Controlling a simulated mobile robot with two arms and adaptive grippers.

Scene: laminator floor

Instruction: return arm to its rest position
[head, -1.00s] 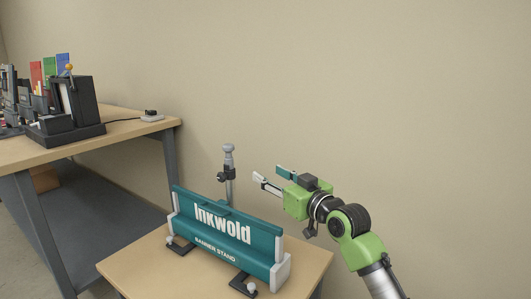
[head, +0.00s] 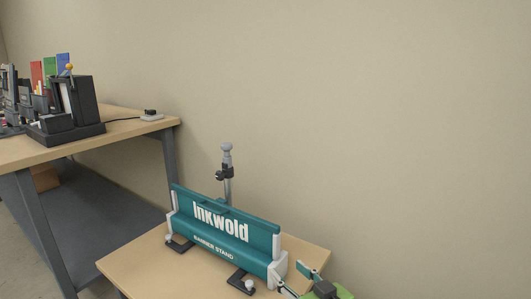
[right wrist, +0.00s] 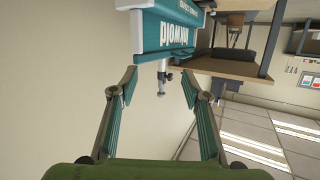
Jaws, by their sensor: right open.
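My right gripper (head: 298,281) is at the bottom of the head view, low beside the right end of the banner stand, with most of the arm out of frame. In the right wrist view its two fingers (right wrist: 157,90) are spread wide with nothing between them. The teal banner stand (head: 222,228) marked "Inkwold" stands on the small table; it also shows at the top of the right wrist view (right wrist: 163,32). Whether the gripper touches the stand is unclear, but it holds nothing. My left gripper is in neither view.
The small wooden table (head: 137,266) carries the stand, with a grey post (head: 227,165) behind it. A larger workbench (head: 90,144) at left holds a black device (head: 78,104) and other items. The wall at right is bare, with free room before it.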

